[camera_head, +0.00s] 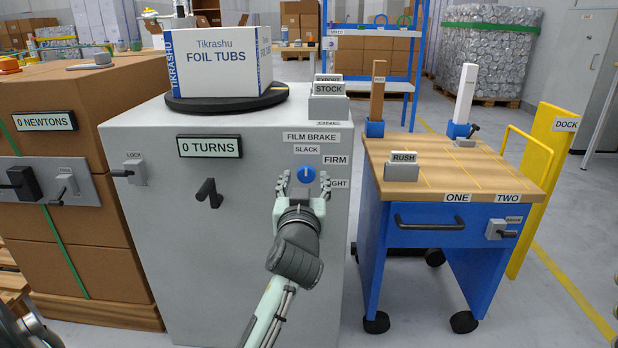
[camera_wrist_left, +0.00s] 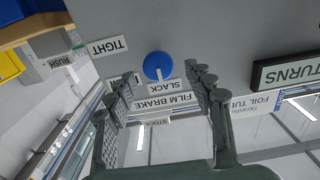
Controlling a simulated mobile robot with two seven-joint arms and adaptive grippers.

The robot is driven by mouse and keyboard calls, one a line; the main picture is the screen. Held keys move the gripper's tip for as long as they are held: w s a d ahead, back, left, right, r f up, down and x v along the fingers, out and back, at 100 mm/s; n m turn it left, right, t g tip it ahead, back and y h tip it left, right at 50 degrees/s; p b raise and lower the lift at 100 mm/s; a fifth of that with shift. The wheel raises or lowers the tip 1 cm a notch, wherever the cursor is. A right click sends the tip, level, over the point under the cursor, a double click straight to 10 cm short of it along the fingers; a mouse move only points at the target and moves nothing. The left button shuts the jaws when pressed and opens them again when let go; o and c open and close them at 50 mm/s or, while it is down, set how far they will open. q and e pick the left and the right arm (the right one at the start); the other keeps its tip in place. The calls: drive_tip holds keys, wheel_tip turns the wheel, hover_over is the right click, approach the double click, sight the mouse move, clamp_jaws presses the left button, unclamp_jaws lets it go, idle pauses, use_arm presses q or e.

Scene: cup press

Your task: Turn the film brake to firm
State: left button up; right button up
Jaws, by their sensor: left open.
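The film brake is a round blue knob (camera_head: 307,175) on the front of the grey cabinet (camera_head: 160,230). Its white pointer mark points up at the SLACK label (camera_head: 306,149). The FIRM label (camera_head: 335,160) is at its upper right. My left gripper (camera_head: 302,184) is open, one finger on each side of the knob. The left wrist view shows the knob (camera_wrist_left: 157,66) just beyond the spread fingertips, with no finger contact visible.
A FOIL TUBS box (camera_head: 215,65) stands on a dark turntable on the cabinet. A black crank (camera_head: 208,192) and the 0 TURNS display (camera_head: 209,146) are left of the knob. A blue cart (camera_head: 415,235) with a wooden top stands close on the right.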

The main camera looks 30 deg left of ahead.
sight(306, 172)
use_arm(q)
drive_tip(key=shift+x, duration=1.2)
drive_tip(key=shift+d, duration=0.1)
